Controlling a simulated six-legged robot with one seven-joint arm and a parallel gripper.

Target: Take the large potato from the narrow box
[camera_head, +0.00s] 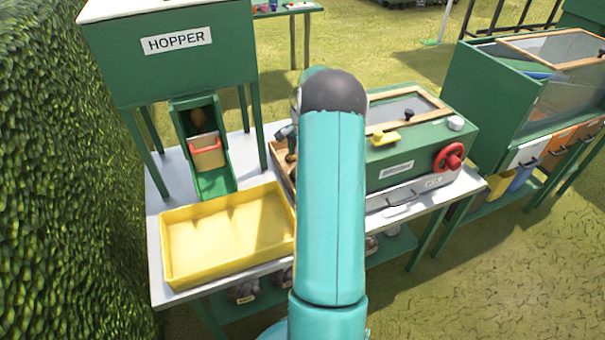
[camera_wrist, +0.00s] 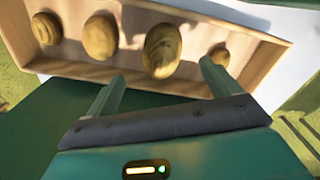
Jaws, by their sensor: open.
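The narrow wooden box (camera_wrist: 262,55) lies across the top of the wrist view with several brown potatoes spaced in a row. The largest-looking potato (camera_wrist: 162,51) is third from the left. A smaller potato (camera_wrist: 219,56) is to its right, by the right fingertip. Two more, a potato (camera_wrist: 100,36) and another potato (camera_wrist: 46,28), are to the left. My gripper (camera_wrist: 162,72) is open and empty, its fingers spread on either side of the large potato's line. In the head view the box (camera_head: 277,158) is mostly hidden behind my arm.
A yellow tray (camera_head: 228,238) sits on the table's front left, below the green hopper (camera_head: 177,60) and its chute (camera_head: 214,182). A green machine with a red handwheel (camera_head: 449,156) stands right of my arm. A hedge (camera_head: 60,180) borders the left.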

